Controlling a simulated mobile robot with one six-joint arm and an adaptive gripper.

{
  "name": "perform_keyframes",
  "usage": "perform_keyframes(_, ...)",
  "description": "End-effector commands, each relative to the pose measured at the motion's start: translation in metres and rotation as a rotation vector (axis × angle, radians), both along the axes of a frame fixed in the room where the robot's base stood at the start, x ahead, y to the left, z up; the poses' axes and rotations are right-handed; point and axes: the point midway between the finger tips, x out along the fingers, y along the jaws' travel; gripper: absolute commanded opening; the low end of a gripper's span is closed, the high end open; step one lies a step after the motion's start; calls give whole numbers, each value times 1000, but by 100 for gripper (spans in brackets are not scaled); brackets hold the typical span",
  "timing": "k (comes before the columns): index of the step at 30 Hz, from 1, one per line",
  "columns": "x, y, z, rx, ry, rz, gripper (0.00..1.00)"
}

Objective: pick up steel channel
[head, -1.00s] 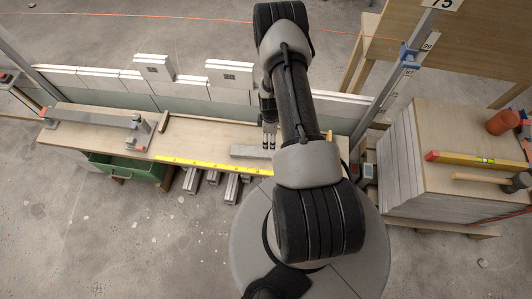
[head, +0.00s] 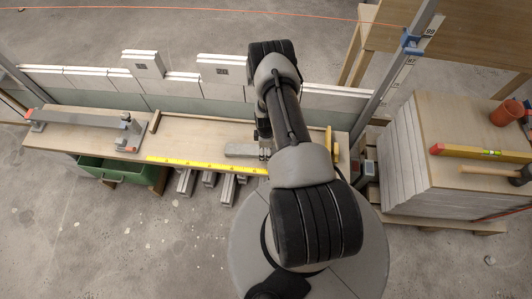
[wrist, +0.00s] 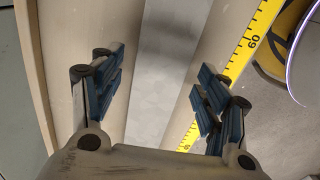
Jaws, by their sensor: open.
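The steel channel (head: 241,150) is a short, light grey bar lying flat on the wooden bench, just behind the yellow measuring tape (head: 205,164). My gripper (head: 264,151) is over the right end of the channel, and my arm hides part of the area behind it. In the wrist view the channel (wrist: 164,60) runs between the two blue-padded fingers of my gripper (wrist: 158,88). The fingers are apart, one on each side of the channel, with a visible gap to it on both sides. How high the fingertips are above the bench is hard to tell.
A long grey tool (head: 75,116) stands at the bench's left. A green drawer (head: 112,171) and several grey profiles (head: 228,190) stick out at the bench front. White blocks line the back. A stack of boards (head: 408,165) stands right.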

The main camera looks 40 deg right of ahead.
Motion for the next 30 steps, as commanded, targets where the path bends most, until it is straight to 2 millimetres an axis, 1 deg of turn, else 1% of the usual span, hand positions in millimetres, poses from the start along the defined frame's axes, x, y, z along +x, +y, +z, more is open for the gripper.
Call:
perform_keyframes(1,0,0,-6,-1,-1,0,68)
perform_keyframes(2,0,0,-7,-1,-1,0,68)
perform_keyframes(8,1,-1,-5,-1,-1,0,68)
perform_keyframes(30,1,0,-5,-1,-1,0,18)
